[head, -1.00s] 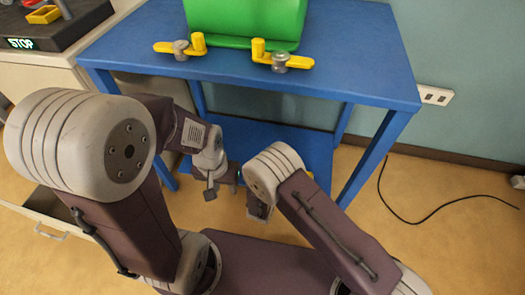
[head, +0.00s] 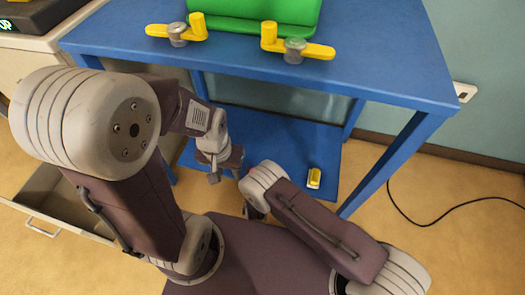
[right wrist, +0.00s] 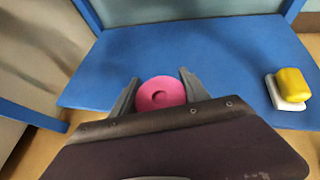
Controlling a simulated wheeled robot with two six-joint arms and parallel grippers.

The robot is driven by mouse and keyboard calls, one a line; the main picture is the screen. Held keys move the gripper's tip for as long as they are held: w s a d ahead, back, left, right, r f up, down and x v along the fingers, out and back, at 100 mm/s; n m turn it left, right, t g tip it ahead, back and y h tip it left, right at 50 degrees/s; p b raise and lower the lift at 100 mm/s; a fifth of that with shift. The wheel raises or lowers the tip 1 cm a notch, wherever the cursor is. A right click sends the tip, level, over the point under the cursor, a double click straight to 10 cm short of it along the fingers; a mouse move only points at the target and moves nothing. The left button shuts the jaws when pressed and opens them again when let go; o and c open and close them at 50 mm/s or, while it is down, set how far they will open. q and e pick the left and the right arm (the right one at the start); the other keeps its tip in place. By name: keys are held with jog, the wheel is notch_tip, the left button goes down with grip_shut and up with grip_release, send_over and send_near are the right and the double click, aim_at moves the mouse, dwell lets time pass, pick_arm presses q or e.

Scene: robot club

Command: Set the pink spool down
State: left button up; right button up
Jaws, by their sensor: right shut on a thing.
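The pink spool (right wrist: 160,94) sits between the two fingers of my right gripper (right wrist: 160,90) in the right wrist view, its round face with a small centre hole showing. The gripper is shut on it, above the blue lower shelf (right wrist: 225,60). I cannot tell whether the spool touches the shelf.
A yellow-topped object with a white base (head: 314,178) stands on the lower shelf, right of the spool in the wrist view (right wrist: 290,84). The blue table top (head: 380,60) overhangs the shelf. An open drawer (head: 60,205) is at left and a black cable (head: 450,210) at right.

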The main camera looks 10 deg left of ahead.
jog(key=b+x, duration=0.2)
jog(key=x, duration=0.2)
jog(key=d+b+x, duration=0.1)
jog(key=b+x, duration=0.1)
jog(key=x, duration=0.1)
jog(key=d+b+x, duration=0.1)
jog(key=b+x, duration=0.2)
jog(key=x, duration=0.1)
jog(key=shift+w+a+f, duration=0.1)
jog(key=shift+w+f, duration=0.2)
jog(key=shift+f, duration=0.25)
jog(key=shift+w, duration=0.15)
notch_tip(320, 180, down, 4)
jog(key=b, duration=0.3)
jog(key=shift+f+b, duration=0.15)
jog(key=shift+b, duration=0.25)
jog(key=shift+r, duration=0.3)
jog(key=shift+f, duration=0.2)
jog(key=o, duration=1.4)
jog(key=shift+o, duration=0.2)
jog(key=shift+r, duration=0.1)
